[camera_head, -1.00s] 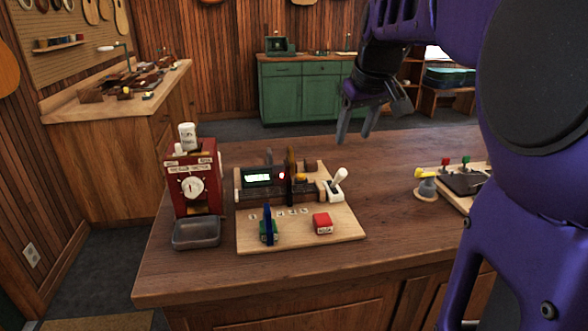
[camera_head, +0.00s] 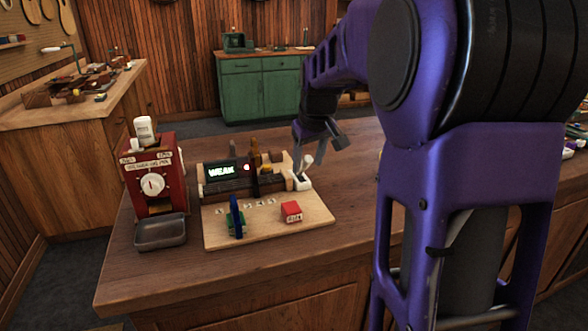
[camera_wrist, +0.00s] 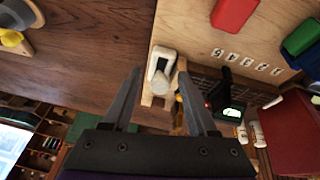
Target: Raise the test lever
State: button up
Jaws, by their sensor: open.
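The test lever is a white handle (camera_head: 306,163) on a white base (camera_head: 302,183) at the right end of the tester on the wooden board (camera_head: 270,229). In the wrist view the lever (camera_wrist: 163,62) lies ahead of my fingertips, between their lines. My gripper (camera_head: 313,158) is open at the lever; its two fingers (camera_wrist: 160,72) stand on either side of it in the wrist view. I cannot tell whether a finger touches it. The tester's display (camera_head: 222,172) reads "WEAK", with a small red light beside it.
A red block (camera_head: 291,212) and a green block with a blue upright part (camera_head: 236,220) sit on the board. A red machine with a dial (camera_head: 153,180) and a grey tray (camera_head: 160,232) stand left. The counter's front right is partly hidden by my arm.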

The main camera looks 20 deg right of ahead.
jog(key=shift+x, duration=1.7)
grip_shut()
